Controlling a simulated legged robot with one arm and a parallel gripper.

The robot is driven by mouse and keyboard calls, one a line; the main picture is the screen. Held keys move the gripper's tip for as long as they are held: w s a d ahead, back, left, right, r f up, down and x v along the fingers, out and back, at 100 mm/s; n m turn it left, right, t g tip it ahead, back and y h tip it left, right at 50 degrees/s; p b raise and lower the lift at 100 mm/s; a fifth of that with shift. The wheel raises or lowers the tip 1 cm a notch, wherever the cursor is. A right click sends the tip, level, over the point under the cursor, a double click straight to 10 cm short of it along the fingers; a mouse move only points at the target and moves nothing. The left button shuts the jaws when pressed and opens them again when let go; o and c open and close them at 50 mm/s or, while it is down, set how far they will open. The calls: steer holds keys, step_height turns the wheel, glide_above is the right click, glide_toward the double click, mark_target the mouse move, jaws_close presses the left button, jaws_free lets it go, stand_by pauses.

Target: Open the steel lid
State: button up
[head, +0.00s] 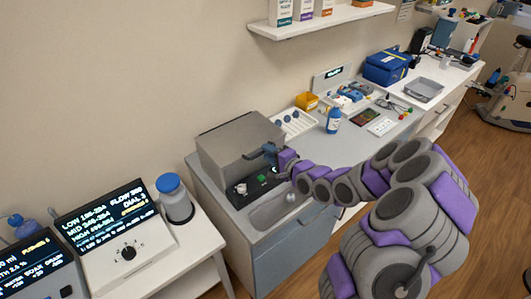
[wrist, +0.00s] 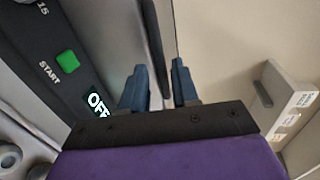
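The grey steel lid (head: 238,140) tops a box-like machine on the counter and looks down. The machine's dark front panel (head: 252,186) has a green button, which also shows in the wrist view (wrist: 67,61) beside "START" and a lit "OFF" display (wrist: 98,103). My gripper (head: 270,150) is at the lid's front right edge. In the wrist view, my two blue-grey fingers (wrist: 160,82) stand apart, with a narrow gap between them. The lid's edge (wrist: 160,35) runs down toward that gap. Whether the fingers touch it is unclear.
A wall shelf (head: 320,21) holds several boxes above the counter. A white tray (head: 294,125), a blue-labelled bottle (head: 333,120) and a blue case (head: 387,67) stand right of the machine. A side table at left holds a display unit (head: 122,240) and a blue-capped jar (head: 175,199).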

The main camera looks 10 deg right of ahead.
steer(key=shift+x, duration=1.15)
steer(key=shift+a, duration=0.1)
jaws_close()
